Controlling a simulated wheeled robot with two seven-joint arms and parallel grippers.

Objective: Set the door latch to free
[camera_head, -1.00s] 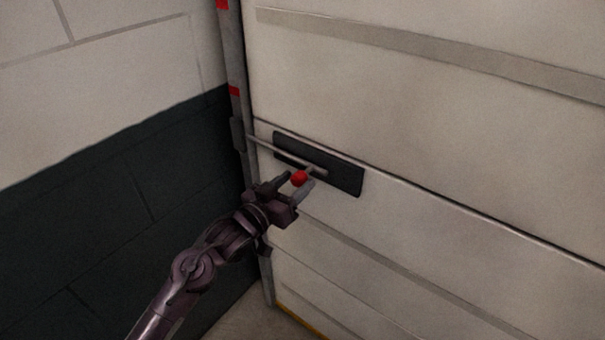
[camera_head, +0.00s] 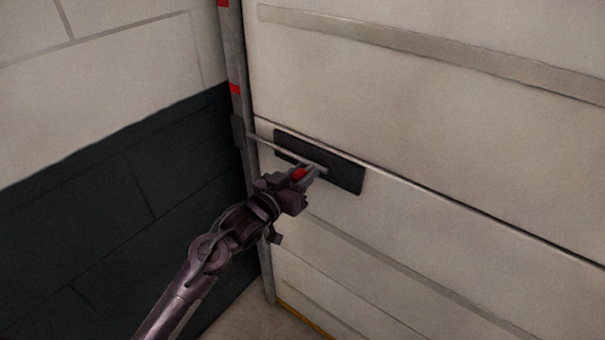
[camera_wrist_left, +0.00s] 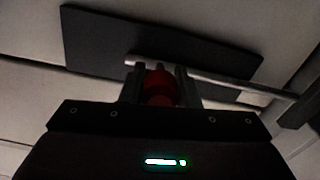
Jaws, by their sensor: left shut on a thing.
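The door latch is a metal bar (camera_head: 281,151) on a dark plate (camera_head: 346,175) on the pale door. The bar runs left to a dark bracket (camera_head: 238,132) on the door frame, and its end appears to reach that bracket. My right gripper is not in view.
The pale panelled door (camera_head: 450,150) fills the right side. A grey door post with red marks (camera_head: 234,90) stands at its left edge. A dark and pale block wall (camera_head: 110,190) is on the left. Some floor (camera_head: 250,322) shows below.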

